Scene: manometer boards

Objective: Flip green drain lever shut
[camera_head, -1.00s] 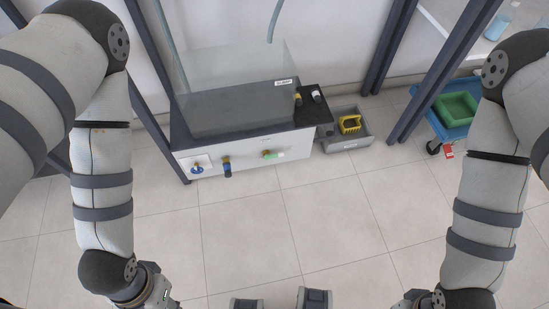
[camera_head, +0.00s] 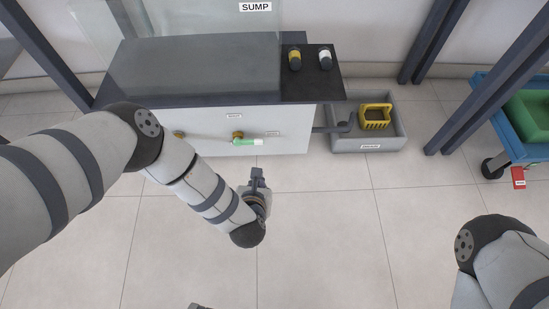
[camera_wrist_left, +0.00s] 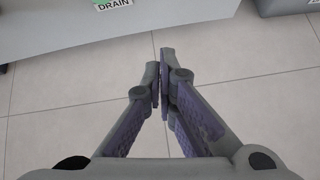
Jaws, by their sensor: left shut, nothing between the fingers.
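The green drain lever (camera_head: 247,142) sits on the front face of the white sump cabinet (camera_head: 290,125), on a brass valve. It lies roughly level, with its pale end to the right. My left gripper (camera_head: 257,172) is just below and slightly right of it in the picture, apart from it. In the left wrist view the left gripper (camera_wrist_left: 161,58) is shut, its fingertips together and empty. My right gripper is out of view.
A yellow knob (camera_head: 294,58) and a white one (camera_head: 325,58) stand on the dark top. A blue cart (camera_head: 525,151) is at far right. The tiled floor in front is clear.

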